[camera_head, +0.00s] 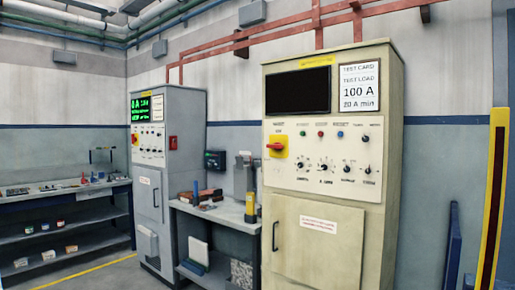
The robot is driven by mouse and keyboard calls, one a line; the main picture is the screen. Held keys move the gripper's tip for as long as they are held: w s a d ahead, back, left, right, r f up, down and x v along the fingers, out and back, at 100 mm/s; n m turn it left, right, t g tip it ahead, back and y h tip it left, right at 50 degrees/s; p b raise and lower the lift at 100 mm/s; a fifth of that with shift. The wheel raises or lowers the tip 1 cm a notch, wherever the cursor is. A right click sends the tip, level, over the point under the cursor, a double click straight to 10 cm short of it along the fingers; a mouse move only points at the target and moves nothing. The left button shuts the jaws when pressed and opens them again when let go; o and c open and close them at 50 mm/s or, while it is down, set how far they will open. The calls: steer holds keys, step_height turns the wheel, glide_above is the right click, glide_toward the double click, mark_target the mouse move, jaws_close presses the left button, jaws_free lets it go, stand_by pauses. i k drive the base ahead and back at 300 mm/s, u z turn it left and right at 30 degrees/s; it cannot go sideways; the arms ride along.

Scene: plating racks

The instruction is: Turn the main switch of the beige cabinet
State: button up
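The beige cabinet (388,160) stands right of the middle in the head view. Its main switch (276,146) is a red handle on a yellow plate at the upper left of the control panel. The handle looks roughly horizontal. The screen (298,90) above the panel is black. A test card (360,88) beside the screen reads test load 100 A, 20 A min. Several push buttons and black knobs sit right of the switch. My gripper is not in view.
A grey cabinet (183,200) with a lit green display (146,108) stands to the left. A workbench (228,217) with tools stands between the cabinets. Shelves (65,235) are at far left. A yellow and black post (492,200) stands at right. Some floor shows at lower left.

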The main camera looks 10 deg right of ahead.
mark_target(278, 146)
steer(key=u, duration=0.15)
steer(key=i, duration=1.3)
steer(key=z, duration=0.7)
